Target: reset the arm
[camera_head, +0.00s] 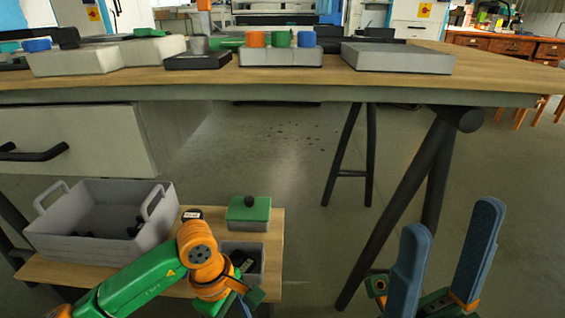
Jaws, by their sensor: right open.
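My right gripper (450,218) is at the lower right, with its two long blue-grey fingers pointing up. It is open and nothing is between the fingers. It stands in front of the table's dark trestle leg, over the grey floor. My left arm (135,278), green with orange joints, comes in from the lower left and bends down in front of the low wooden shelf. Its gripper (240,302) is mostly hidden and cut off by the bottom edge, so its jaws do not show.
A wooden table (290,82) crosses the view, bearing grey blocks and trays with coloured parts. Below it, a grey handled bin (85,247) and a small box with a green lid (248,213) rest on a low shelf (273,250). The floor (300,225) between shelf and trestle is clear.

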